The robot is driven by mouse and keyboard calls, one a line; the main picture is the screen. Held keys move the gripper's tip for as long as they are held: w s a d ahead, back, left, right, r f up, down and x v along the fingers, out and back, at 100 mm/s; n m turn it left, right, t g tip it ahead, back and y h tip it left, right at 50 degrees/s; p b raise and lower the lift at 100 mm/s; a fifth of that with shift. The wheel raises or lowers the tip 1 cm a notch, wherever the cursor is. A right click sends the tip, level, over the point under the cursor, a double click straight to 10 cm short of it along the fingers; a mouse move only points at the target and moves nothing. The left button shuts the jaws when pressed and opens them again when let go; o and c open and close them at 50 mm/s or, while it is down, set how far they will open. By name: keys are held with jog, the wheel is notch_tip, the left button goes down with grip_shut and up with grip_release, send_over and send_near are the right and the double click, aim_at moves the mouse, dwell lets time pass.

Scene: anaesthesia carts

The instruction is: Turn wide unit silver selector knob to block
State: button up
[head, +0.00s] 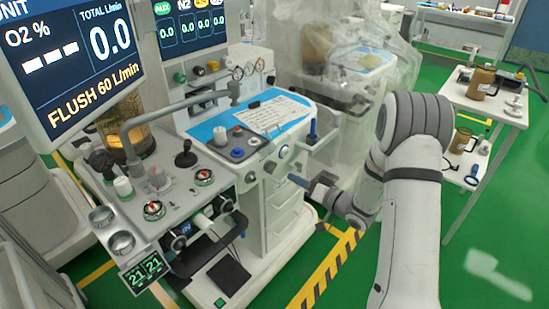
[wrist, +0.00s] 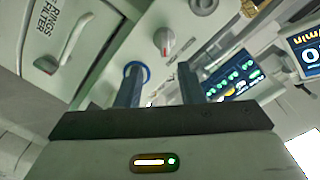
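In the wrist view, a grey-silver knob (wrist: 163,42) with a red mark sits on a pale panel, ahead of and between my two fingers. A blue ring (wrist: 146,70) shows partly behind the left finger. My gripper (wrist: 160,85) is open, with nothing between its fingers. In the head view, my gripper (head: 294,179) is beside the front of the blue-topped cart, just below a round silver knob (head: 284,151) on its front edge. I cannot tell which knob in the head view matches the one in the wrist view, and no block label is readable.
A nearer panel at left carries a grey selector (head: 158,181) and two red-marked, green-ringed dials (head: 154,210). A paper (head: 272,115) lies on the blue top. A white table (head: 486,100) with brown jugs stands at right. Green floor is open at lower right.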

aim_at(271, 167)
jog(key=x, duration=0.7)
jog(key=shift+a+r, duration=0.15)
jog(key=shift+a, duration=0.35)
